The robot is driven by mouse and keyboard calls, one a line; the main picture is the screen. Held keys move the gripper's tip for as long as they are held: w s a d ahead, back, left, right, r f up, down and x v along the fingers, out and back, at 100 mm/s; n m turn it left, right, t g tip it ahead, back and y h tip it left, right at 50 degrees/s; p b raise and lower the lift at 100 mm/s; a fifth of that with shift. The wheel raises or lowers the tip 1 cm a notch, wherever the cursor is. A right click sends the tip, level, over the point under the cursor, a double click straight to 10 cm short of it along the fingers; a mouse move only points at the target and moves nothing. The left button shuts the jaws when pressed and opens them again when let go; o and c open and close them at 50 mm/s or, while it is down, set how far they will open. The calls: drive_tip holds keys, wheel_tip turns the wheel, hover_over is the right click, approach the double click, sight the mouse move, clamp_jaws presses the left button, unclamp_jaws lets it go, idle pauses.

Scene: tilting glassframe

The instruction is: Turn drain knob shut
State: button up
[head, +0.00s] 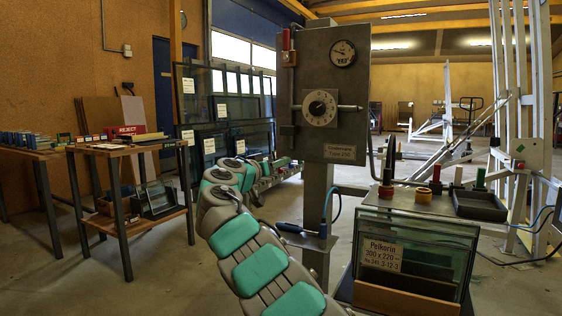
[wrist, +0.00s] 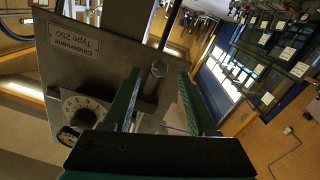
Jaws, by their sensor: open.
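A grey panel (head: 326,80) on a post carries a gauge (head: 342,53), a round dial with a crossbar (head: 319,108) and a vertical tube with a red top (head: 287,45) along its left edge. No part is readably marked as the drain knob. In the wrist view the panel (wrist: 105,30) appears upside down, with the dial (wrist: 85,108) lower left. A round-ended metal peg (wrist: 157,69) shows between the green fingers of my gripper (wrist: 160,85). The fingers are apart, and I see no contact with the peg. In the head view my gripper is below the panel's lower left corner, its fingertips hard to make out.
A rack of glass panes (head: 415,245) stands front right. A wooden table (head: 125,146) and upright glass sheets (head: 225,110) are at left.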

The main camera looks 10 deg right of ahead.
drive_tip(key=shift+p+x, duration=0.3)
drive_tip(key=shift+x, duration=1.1)
drive_tip(key=shift+c, duration=0.4)
clamp_jaws()
